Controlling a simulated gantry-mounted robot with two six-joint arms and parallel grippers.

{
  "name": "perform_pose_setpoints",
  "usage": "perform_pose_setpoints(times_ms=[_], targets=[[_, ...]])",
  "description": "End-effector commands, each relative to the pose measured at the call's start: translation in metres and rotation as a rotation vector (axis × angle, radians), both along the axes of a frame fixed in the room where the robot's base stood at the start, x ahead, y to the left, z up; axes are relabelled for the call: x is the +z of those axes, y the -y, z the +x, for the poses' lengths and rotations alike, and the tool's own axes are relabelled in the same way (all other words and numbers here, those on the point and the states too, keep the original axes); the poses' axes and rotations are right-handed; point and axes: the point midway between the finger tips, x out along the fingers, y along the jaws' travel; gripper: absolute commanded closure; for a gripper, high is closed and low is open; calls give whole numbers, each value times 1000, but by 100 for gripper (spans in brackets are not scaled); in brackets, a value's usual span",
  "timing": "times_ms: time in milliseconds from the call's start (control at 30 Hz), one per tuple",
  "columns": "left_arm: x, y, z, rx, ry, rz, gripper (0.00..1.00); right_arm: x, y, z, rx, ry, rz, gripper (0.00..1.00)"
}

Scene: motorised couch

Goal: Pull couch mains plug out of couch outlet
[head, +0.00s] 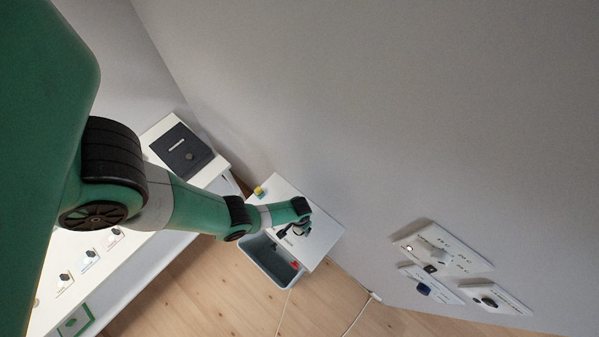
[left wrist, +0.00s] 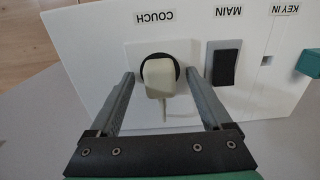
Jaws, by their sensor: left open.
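The couch mains plug (left wrist: 158,82), cream with a cord trailing from it, sits in the round dark socket of the couch outlet (left wrist: 186,52) under the upside-down COUCH label. The outlet is on a white panel (left wrist: 108,32), part of the white box (head: 325,236) in the head view. My left gripper (left wrist: 160,76) is open, with one finger on each side of the plug. Small gaps show between the fingers and the plug. In the head view my left gripper (head: 297,230) hangs over the white box and hides the plug. My right gripper is not in view.
A black MAIN rocker switch (left wrist: 225,66) is right of the outlet, and a teal part (left wrist: 308,62) is near KEY IN. A grey bin (head: 262,262) is beside the box. Wall panels (head: 440,248) are at right. White cables run over the wooden floor.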

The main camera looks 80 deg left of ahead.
Motion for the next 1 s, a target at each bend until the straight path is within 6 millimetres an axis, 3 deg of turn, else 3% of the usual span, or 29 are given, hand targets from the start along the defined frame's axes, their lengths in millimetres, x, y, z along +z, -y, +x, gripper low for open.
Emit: perform_pose_setpoints(times_ms=[233, 267, 700, 1000], targets=[[0, 0, 0, 0, 0, 0, 18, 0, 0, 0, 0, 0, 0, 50], [0, 0, 0, 0, 0, 0, 21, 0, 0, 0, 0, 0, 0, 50], [0, 0, 0, 0, 0, 0, 100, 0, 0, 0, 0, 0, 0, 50], [0, 0, 0, 0, 0, 0, 100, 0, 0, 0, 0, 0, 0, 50]])
